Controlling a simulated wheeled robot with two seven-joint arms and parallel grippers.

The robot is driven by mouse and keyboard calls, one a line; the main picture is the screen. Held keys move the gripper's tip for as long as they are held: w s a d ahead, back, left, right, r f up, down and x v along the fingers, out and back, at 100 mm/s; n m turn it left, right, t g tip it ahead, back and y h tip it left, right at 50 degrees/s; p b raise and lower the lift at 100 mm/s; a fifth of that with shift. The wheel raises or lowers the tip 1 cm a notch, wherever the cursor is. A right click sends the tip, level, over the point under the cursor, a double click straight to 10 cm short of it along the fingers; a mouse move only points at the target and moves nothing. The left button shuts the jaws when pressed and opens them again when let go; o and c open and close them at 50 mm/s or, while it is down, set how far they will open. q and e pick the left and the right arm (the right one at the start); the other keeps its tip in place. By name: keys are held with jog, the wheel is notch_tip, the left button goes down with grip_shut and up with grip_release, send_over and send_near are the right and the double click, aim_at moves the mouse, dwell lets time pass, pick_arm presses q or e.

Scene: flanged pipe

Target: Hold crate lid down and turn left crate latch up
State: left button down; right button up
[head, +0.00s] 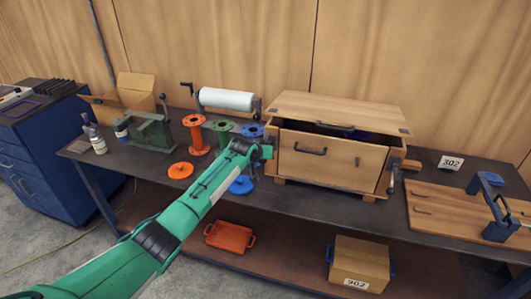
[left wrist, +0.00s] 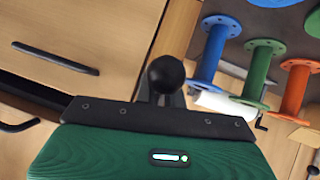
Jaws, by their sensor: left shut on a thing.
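The wooden crate (head: 331,160) stands on the dark bench, with a dark handle (head: 310,149) on its front. Its wooden lid (head: 340,108) sits slightly raised at the front, with a dark gap below it. My left gripper (head: 267,151) is at the crate's left front edge, shut on the left crate latch. The latch's black ball knob (left wrist: 166,73) shows at the jaws in the left wrist view; the rest of the latch is mostly hidden. The right latch (head: 391,178) hangs at the crate's right side. My right gripper is not in view.
Orange (head: 196,134), green and blue spools stand left of the crate, near a white roll (head: 227,99) and a green vise-like tool (head: 152,132). A wooden board (head: 455,212) with a blue clamp (head: 496,214) lies at the right.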

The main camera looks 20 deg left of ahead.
pick_arm(q)
jog(key=c, duration=1.5)
grip_release()
jog(key=b+v, duration=0.4)
jog(key=v, duration=1)
jog(key=shift+f, duration=0.1)
